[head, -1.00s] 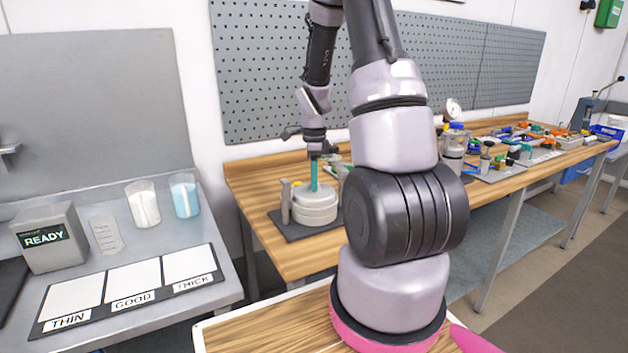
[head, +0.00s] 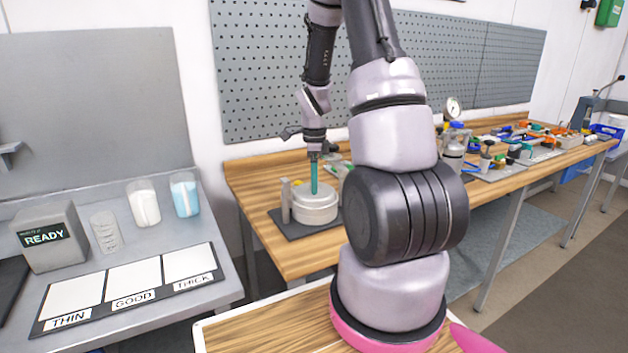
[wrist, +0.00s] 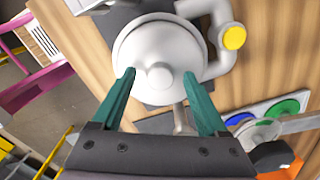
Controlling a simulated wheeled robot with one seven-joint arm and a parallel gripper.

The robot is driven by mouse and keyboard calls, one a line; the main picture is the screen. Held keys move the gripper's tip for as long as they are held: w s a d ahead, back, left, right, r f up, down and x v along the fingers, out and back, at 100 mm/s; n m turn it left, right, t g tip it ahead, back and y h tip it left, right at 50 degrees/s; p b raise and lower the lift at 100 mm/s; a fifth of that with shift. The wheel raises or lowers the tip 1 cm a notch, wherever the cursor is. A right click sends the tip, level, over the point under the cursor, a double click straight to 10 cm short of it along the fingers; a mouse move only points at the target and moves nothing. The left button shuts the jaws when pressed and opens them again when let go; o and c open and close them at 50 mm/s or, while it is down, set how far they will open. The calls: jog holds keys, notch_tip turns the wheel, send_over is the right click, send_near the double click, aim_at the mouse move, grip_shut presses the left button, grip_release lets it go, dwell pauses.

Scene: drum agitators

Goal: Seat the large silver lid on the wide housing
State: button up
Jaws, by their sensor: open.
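The large silver lid (head: 318,189) lies on top of the wide housing (head: 316,214), on the bench beyond my arm. In the wrist view the lid (wrist: 150,45) is a round disc with a central knob (wrist: 160,75), and it looks flat and roughly centred. My gripper (head: 314,190) points straight down over the lid. In the wrist view its two teal fingers (wrist: 158,76) are spread apart on either side of the knob, with visible gaps. The seam between lid and housing is too small to judge exactly.
A pipe with a yellow cap (wrist: 234,37) curves beside the housing. A dark mat (head: 290,230) lies under it, and a grey post (head: 285,200) stands at its left. Tools and parts crowd the bench to the right. A side table at left holds beakers (head: 185,195).

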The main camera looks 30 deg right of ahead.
notch_tip(320, 180, up, 11)
dwell(0.4)
dwell(0.4)
jog(key=s+a+r+n+t+y, duration=0.1)
jog(key=s+a+r+n+t, duration=0.2)
jog(key=s+a+r+n, duration=0.3)
jog(key=s+a+r+n+t+y, duration=0.1)
jog(key=s+a+r+n+t, duration=0.3)
jog(key=s+r+n, duration=0.9)
jog(key=a, duration=0.3)
jog(key=shift+s+a, duration=0.15)
jog(key=shift+s, duration=0.15)
